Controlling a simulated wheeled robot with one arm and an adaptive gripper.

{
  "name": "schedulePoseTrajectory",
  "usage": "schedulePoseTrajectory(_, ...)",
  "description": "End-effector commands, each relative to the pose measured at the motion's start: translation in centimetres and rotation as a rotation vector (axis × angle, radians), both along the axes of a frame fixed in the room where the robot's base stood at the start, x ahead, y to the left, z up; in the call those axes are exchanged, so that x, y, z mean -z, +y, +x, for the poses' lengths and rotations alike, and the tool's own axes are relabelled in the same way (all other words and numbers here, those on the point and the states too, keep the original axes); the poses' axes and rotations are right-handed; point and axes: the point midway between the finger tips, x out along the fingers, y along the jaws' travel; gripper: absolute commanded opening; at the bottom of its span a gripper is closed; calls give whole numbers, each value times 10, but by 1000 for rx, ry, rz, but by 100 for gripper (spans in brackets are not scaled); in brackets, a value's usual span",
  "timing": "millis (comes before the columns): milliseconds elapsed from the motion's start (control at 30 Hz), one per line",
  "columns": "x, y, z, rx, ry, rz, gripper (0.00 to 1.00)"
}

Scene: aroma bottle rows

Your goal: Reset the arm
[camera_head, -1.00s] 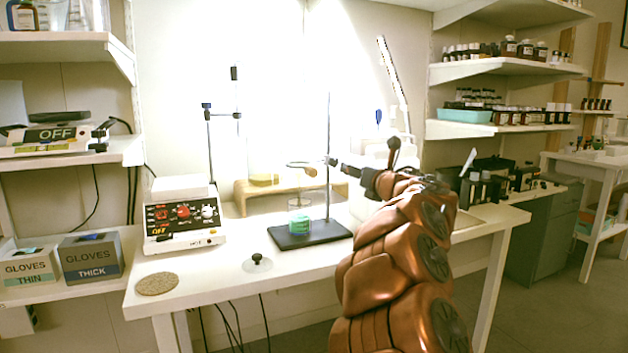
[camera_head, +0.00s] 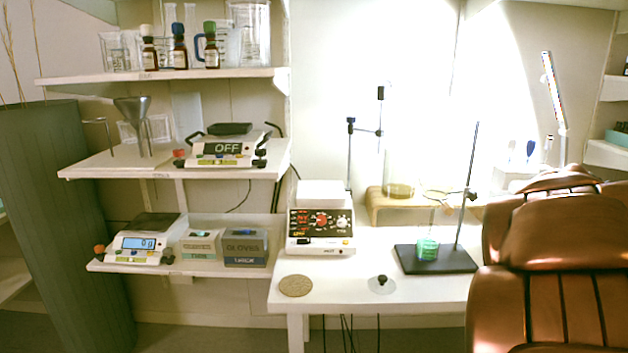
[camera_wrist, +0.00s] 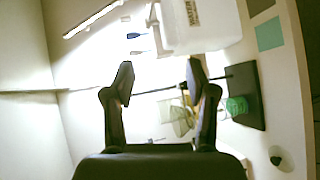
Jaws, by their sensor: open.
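My gripper (camera_wrist: 158,82) shows in the wrist view with its two dark fingers spread apart and nothing between them. The wrist view is turned on its side, with the bench at the right and the wall at the left. In the head view my copper-coloured arm fills the lower right, and the gripper is out of sight there. A beaker of green liquid (camera_head: 428,249) stands on the black base of a retort stand (camera_head: 452,262). It also shows in the wrist view (camera_wrist: 236,105), to the right of the fingers.
The white bench (camera_head: 340,291) carries a hotplate stirrer (camera_head: 320,226), a cork mat (camera_head: 295,286) and a small lid with a black knob (camera_head: 382,283). Shelves at left hold scales (camera_head: 228,149), glove boxes (camera_head: 245,247) and dark bottles (camera_head: 180,47). The front of the bench is mostly clear.

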Motion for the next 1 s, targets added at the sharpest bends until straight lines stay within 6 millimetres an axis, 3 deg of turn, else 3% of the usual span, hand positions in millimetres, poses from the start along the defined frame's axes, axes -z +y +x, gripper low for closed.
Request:
schedulePoseTrajectory(33, -8, 13, -11, 31, -9, 93, 57)
schedulePoseTrajectory(67, -2, 20, -19, 57, -11, 155, 57)
schedulePoseTrajectory(167, 17, 48, -45, 140, -7, 356, 57)
schedulePoseTrajectory(367, 58, 126, -106, 313, 80, 732, 57)
schedulePoseTrajectory(533, 81, 204, -171, 465, 226, 982, 57)
schedulePoseTrajectory(700, 88, 274, -243, 610, 412, 1135, 57)
schedulePoseTrajectory(900, 85, 320, -306, 731, 579, 1195, 57)
schedulePoseTrajectory(1000, 84, 328, -320, 756, 614, 1202, 57)
